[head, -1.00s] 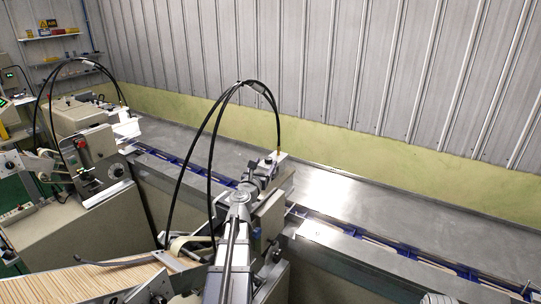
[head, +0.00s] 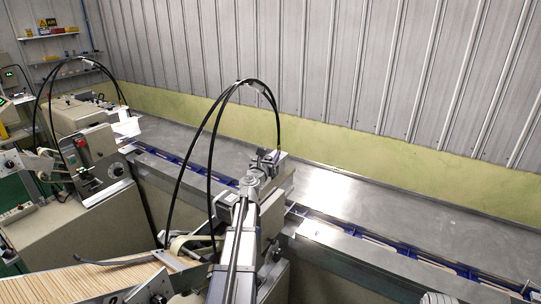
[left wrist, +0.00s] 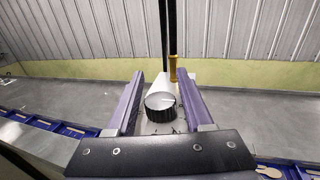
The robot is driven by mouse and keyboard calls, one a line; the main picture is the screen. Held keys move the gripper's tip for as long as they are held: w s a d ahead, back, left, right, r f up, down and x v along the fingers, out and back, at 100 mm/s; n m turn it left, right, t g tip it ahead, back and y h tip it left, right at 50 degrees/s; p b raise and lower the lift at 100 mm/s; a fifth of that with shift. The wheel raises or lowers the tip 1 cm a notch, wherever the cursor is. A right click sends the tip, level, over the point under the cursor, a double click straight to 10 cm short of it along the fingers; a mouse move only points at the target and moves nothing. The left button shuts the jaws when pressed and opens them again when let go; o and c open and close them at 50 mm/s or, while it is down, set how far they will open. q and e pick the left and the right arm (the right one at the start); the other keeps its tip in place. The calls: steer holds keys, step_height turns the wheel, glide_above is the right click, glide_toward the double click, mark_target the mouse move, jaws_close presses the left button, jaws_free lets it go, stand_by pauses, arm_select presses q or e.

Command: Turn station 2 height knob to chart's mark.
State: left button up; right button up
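The height knob (left wrist: 160,103), a round cylinder with a pale face and a dark ribbed rim, shows in the middle of the left wrist view. My left gripper (left wrist: 160,76) is open. Its two purple fingers stand on either side of the knob, with a narrow gap visible on each side, so it does not look clamped. In the head view my left gripper (head: 266,158) is at the top of the near machine, and my arm hides most of that station and the knob. I cannot make out the chart or the mark. My right gripper is not in view.
Another beige machine (head: 90,160) stands at the left. Black cables (head: 212,140) arch over the near machine. A metal conveyor bed (head: 370,205) with a blue-railed track (head: 405,250) runs along the wall. Wooden sticks (head: 90,278) lie at the lower left.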

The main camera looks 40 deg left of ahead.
arm_select(q)
jaws_close()
steer(key=shift+n+y, duration=0.3)
steer(key=shift+y, duration=0.1)
steer(key=n+g+y, duration=0.2)
steer(key=a+n+g+y, duration=0.1)
steer(key=n+g+y, duration=0.1)
steer(key=y, duration=0.1)
steer(key=shift+s+y, duration=0.2)
steer(key=shift+y, duration=0.1)
steer(key=shift+s+a+n+g+y, duration=0.15)
steer(key=shift+s+n+g+y, duration=0.1)
steer(key=shift+n+g+y, duration=0.85)
steer(key=shift+s+a+n+g+y, duration=0.15)
steer(key=shift+n+g+y, duration=0.35)
steer(key=shift+n+g, duration=0.65)
steer(key=shift+s+g, duration=0.1)
steer(key=shift+g, duration=0.25)
steer(key=shift+o, duration=1.5)
jaws_free()
steer(key=shift+d, duration=0.1)
